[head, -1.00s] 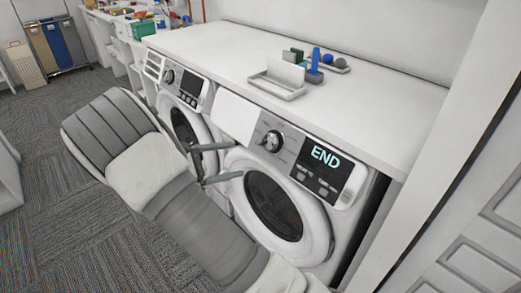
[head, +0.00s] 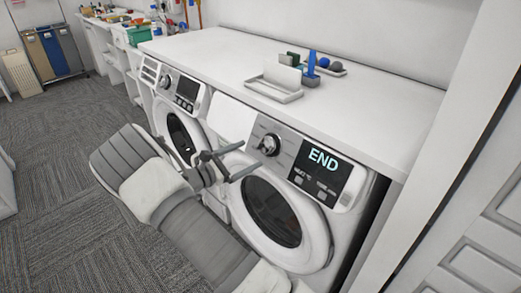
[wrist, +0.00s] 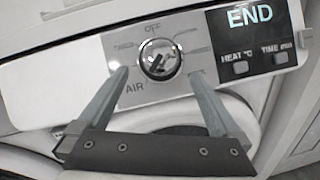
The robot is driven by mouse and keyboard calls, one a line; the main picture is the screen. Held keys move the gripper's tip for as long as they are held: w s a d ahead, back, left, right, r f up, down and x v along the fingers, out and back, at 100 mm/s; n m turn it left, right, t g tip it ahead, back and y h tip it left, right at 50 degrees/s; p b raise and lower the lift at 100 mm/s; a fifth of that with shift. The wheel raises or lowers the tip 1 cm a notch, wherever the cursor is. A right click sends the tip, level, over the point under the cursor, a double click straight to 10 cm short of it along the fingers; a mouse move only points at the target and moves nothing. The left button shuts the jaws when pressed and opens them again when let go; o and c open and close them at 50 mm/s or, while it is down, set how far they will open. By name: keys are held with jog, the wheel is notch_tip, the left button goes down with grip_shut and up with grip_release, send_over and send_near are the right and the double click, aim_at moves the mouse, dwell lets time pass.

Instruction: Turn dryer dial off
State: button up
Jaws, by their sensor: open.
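The dryer dial (head: 269,145) is a round silver knob on the front panel of the right-hand machine, left of its display reading END (head: 322,159). In the wrist view the dial (wrist: 159,60) shows labels around it, with OFF at the top and AIR at the lower left. Its dark pointer is tilted, and I cannot tell exactly which mark it points to. My gripper (head: 238,162) is open and empty in front of the machine, just left of and below the dial. In the wrist view its fingers (wrist: 158,72) are spread to either side of the dial, apparently not touching it.
The dryer's round door (head: 275,210) is shut below the panel. A second machine with its own dial (head: 166,82) stands to the left. The white countertop (head: 380,95) above holds a small tray (head: 272,91) and a blue bottle (head: 311,65). Carpet floor lies open at left.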

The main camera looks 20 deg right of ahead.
aim_at(262, 148)
jog(key=x, duration=0.6)
jog(key=c, duration=1.3)
